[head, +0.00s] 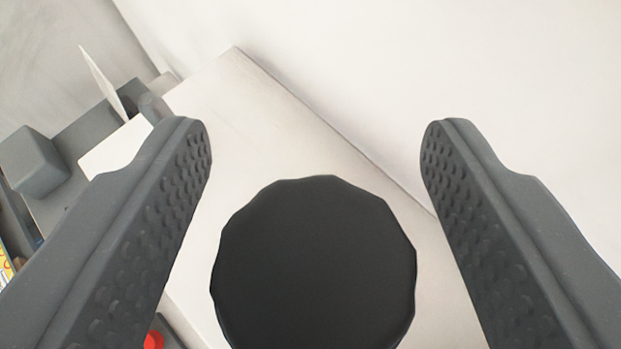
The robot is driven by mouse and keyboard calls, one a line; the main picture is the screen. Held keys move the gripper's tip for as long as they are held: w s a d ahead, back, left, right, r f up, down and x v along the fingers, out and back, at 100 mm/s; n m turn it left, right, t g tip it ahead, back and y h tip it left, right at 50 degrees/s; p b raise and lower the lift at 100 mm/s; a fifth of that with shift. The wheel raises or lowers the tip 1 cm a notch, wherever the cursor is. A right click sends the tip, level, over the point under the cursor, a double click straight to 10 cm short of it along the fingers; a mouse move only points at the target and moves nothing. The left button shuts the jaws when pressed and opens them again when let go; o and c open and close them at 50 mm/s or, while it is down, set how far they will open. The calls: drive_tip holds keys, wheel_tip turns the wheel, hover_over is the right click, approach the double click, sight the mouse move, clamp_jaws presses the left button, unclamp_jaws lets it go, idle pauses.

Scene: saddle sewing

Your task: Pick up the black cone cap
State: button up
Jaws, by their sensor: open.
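The black cone cap (315,265) shows as a large dark disc with a scalloped edge, low in the middle of the head view. Its lower edge is cut off by the frame. My gripper (315,135) is open, with one grey dimpled finger on each side of the cap. A gap shows between the cap and each finger, and neither finger appears to touch it. The underside of the cap is hidden, so I cannot tell what it rests on.
A pale surface (245,105) lies behind the cap, with a white wall (480,60) along its right side. Grey blocks (35,162) and a thin white upright panel (103,82) stand at the left. A small red thing (153,341) shows at the lower left.

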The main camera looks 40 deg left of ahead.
drive_tip(key=shift+w+a+f, duration=0.1)
drive_tip(key=shift+w, duration=0.05)
drive_tip(key=c, duration=1)
drive_tip(key=shift+c, duration=0.3)
